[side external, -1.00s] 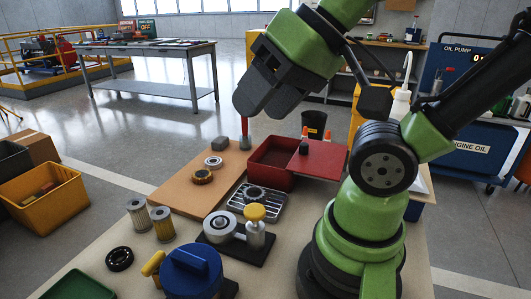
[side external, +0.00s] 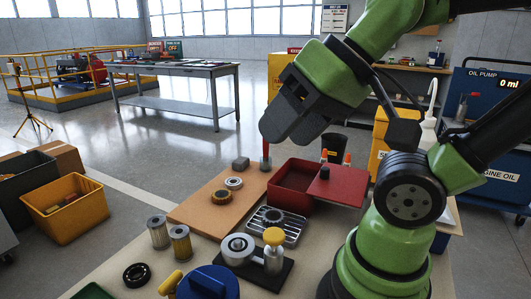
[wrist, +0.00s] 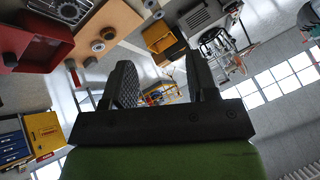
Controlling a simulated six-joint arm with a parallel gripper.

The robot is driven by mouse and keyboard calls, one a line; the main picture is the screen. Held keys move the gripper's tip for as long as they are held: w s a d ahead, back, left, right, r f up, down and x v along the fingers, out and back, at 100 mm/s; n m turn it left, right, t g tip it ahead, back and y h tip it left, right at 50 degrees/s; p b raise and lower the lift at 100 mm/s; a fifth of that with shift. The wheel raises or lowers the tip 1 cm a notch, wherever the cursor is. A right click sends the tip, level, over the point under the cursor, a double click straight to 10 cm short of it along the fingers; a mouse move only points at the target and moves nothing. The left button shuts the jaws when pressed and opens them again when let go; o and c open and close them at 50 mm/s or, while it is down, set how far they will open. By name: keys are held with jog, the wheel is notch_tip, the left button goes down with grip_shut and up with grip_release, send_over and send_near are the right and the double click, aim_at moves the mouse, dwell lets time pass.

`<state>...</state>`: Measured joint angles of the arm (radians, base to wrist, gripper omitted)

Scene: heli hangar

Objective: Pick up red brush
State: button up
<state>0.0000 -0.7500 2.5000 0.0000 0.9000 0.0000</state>
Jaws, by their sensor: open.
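The red brush (side external: 265,150) stands upright in a small grey-green cup (side external: 265,164) at the back edge of the orange-brown board, left of the red box. In the side view its upper part is hidden behind my gripper (side external: 283,128). My gripper is open, tilted down and to the left. In the wrist view the jaws (wrist: 160,65) are apart with nothing between them. The brush (wrist: 76,79) shows there left of the jaws, outside the gap, by its cup (wrist: 70,65).
The red box (side external: 293,185) with its red lid (side external: 337,190) lies just right of the cup. A grey block (side external: 240,163) and bearings (side external: 233,183) are to its left. A black cup (side external: 333,145) and orange-tipped bottles (side external: 347,160) stand behind the lid.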

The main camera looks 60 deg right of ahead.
jog(key=w+d+m+y, duration=0.1)
jog(key=w+m+y, duration=0.3)
jog(key=w+m, duration=0.7)
jog(key=m+t+h, duration=0.5)
jog(key=m+h, duration=0.7)
jog(key=m, duration=1.4)
send_over(266, 152)
jog(key=s+a, duration=0.1)
jog(key=s, duration=0.3)
notch_tip(266, 152, down, 20)
jog(key=r, duration=0.1)
jog(key=shift+x, duration=3.5)
jog(key=shift+a, duration=0.15)
jog(key=shift+c, duration=0.5)
